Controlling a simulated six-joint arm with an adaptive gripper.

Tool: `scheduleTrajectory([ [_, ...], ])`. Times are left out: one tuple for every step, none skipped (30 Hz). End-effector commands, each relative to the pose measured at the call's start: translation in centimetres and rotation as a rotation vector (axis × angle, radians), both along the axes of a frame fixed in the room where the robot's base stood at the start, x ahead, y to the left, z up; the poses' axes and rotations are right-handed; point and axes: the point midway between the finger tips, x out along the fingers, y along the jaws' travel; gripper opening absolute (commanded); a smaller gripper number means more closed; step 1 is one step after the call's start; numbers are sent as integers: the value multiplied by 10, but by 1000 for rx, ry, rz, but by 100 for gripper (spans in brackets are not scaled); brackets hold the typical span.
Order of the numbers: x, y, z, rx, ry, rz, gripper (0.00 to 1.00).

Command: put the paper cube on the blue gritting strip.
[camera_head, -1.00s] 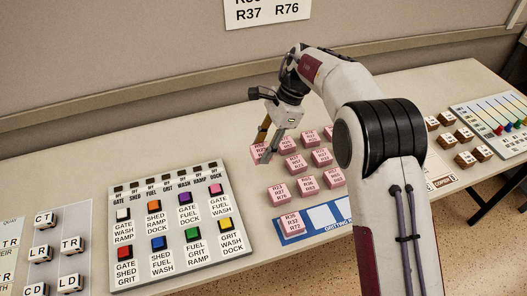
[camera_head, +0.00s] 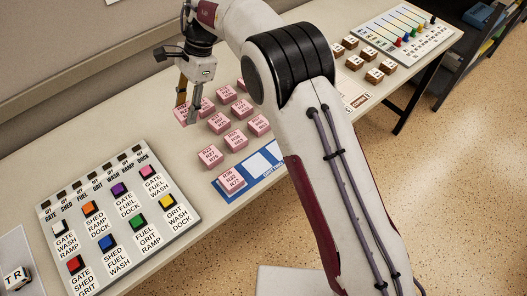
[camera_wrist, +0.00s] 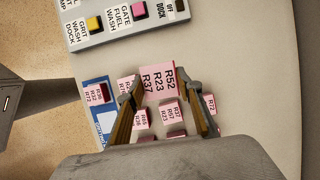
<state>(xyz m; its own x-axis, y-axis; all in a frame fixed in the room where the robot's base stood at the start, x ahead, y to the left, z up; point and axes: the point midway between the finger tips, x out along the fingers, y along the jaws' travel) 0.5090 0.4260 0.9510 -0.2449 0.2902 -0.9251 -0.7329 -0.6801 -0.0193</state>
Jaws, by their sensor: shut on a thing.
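My gripper (camera_head: 184,107) is shut on a pink paper cube (camera_head: 181,116) at the far left of the group of pink cubes. In the wrist view this cube (camera_wrist: 158,79) sits between the fingertips, its label reading R52, R23, R37. It looks larger there than the other cubes. I cannot tell how far it is above the table. The blue gritting strip (camera_head: 243,189) lies near the table's front edge, partly behind my arm. A pink cube (camera_head: 231,181) sits on its left end, and white squares beside it are bare. The strip also shows in the wrist view (camera_wrist: 99,84).
Several loose pink cubes (camera_head: 219,123) stand between my gripper and the strip. A panel of coloured buttons (camera_head: 120,215) lies to the left. Brown cubes (camera_head: 374,75) and a slider panel (camera_head: 410,35) are at the far right. The table is clear between the button panel and the cubes.

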Motion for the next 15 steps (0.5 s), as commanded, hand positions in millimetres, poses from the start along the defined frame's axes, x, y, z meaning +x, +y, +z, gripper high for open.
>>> scheduleTrajectory([
  [6, -10, 8, 4, -6, -17, 10],
  [7, -15, 10, 3, -5, -26, 10],
  [10, -24, 14, 1, -3, -39, 10],
  [11, -30, 17, 0, -2, -49, 10],
  [11, -37, 19, -1, 0, -59, 10],
  [12, -47, 22, -2, 2, -73, 10],
  [12, -54, 23, -4, 4, -81, 10],
  [12, -61, 24, -6, 6, -88, 10],
  [12, -70, 25, -8, 7, -96, 10],
  [11, -77, 26, -9, 10, -101, 10],
  [10, -83, 27, -10, 11, -105, 10],
  [8, -91, 27, -11, 12, -110, 10],
  [7, -97, 27, -12, 13, -113, 10],
  [6, -103, 28, -13, 14, -115, 10],
  [4, -111, 27, -14, 15, -119, 10],
])
